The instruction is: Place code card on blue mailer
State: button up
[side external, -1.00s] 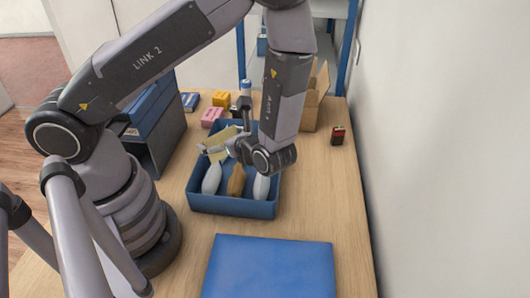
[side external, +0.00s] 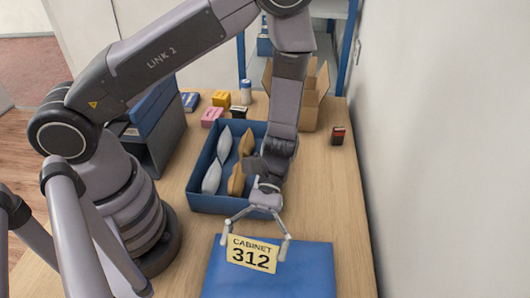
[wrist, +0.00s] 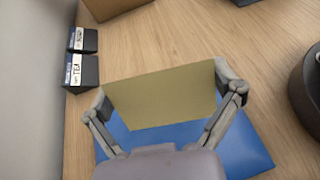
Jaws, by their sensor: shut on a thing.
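The code card (side external: 252,254) is a pale yellow card reading "CABINET 312". My gripper (side external: 254,247) is shut on it, one finger at each side edge. The card is tilted, its printed face toward the side camera. The blue mailer (side external: 310,279) lies flat at the near end of the counter, and the card overlaps its far left part in this view. I cannot tell whether the card's lower edge touches it. In the wrist view the card's plain back (wrist: 160,97) faces me between the fingers and hides part of the mailer (wrist: 240,145) behind it.
A blue tray (side external: 225,205) holding several white and brown pouches stands just beyond the mailer. An open cardboard box (side external: 312,112), small boxes (side external: 212,118) and a red-black item (side external: 338,136) stand farther back. Bare counter lies right of the tray; a wall borders the right.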

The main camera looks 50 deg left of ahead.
aim_at(269, 279)
jog(key=shift+w+d+f+n+t+h, duration=0.3)
jog(key=shift+w+d+n+t+h, duration=0.2)
jog(key=shift+w+d+n+h, duration=0.4)
jog(key=f, duration=0.7)
jog(key=shift+w, duration=0.2)
jog(key=shift+f, duration=0.35)
jog(key=shift+f, duration=0.1)
jog(key=shift+o, duration=1.2)
jog(key=shift+f, duration=0.1)
jog(key=shift+o, duration=0.6)
